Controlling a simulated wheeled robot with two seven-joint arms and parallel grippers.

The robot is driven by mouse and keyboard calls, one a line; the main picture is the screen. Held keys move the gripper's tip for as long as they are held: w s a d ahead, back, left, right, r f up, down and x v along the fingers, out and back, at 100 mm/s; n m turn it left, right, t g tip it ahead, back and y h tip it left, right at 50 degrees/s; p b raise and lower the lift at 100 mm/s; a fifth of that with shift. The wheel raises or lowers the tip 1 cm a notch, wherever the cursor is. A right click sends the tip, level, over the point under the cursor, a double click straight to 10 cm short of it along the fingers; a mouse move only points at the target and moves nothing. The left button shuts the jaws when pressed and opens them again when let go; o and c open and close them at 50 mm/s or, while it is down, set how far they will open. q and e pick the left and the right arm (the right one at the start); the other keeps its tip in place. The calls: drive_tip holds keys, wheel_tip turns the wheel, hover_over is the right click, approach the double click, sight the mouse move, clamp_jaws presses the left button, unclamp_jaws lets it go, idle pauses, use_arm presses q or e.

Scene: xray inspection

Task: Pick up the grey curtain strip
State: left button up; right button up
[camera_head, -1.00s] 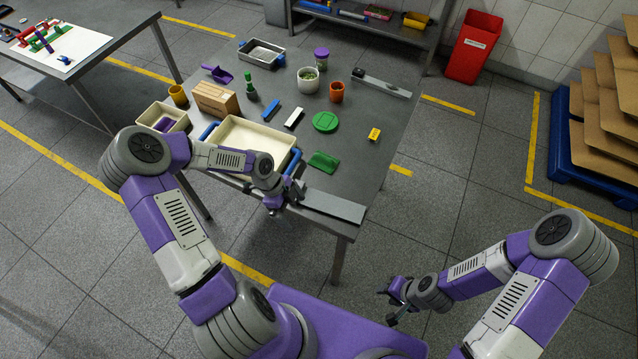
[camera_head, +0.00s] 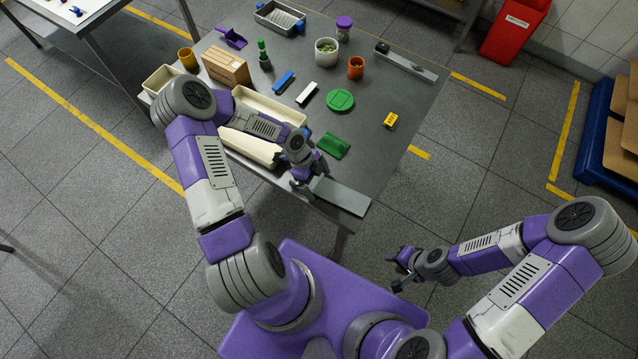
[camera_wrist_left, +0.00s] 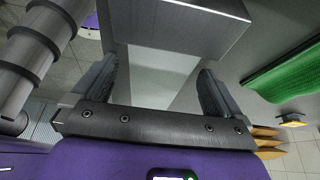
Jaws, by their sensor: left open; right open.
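A flat grey strip (camera_head: 342,195), which looks like the grey curtain strip, lies along the table's near right edge. My left gripper (camera_head: 308,180) is at the strip's left end, whose tip it hides. In the left wrist view my left gripper (camera_wrist_left: 158,68) is open. A pale grey strip surface (camera_wrist_left: 160,82) shows between its fingers, with a thicker grey block (camera_wrist_left: 175,28) beyond. I cannot tell whether the fingers touch the strip. My right gripper (camera_head: 399,268) is open and empty, off the table over the floor.
A green flat piece (camera_head: 334,146) lies just behind the strip. A cream tray (camera_head: 262,107) is to the left, partly behind my left arm. Another grey bar (camera_head: 408,63) lies at the far right.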

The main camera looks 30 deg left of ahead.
use_arm(q)
drive_tip(key=shift+f, duration=0.1)
drive_tip(key=c, duration=1.2)
drive_tip(key=shift+o, duration=0.2)
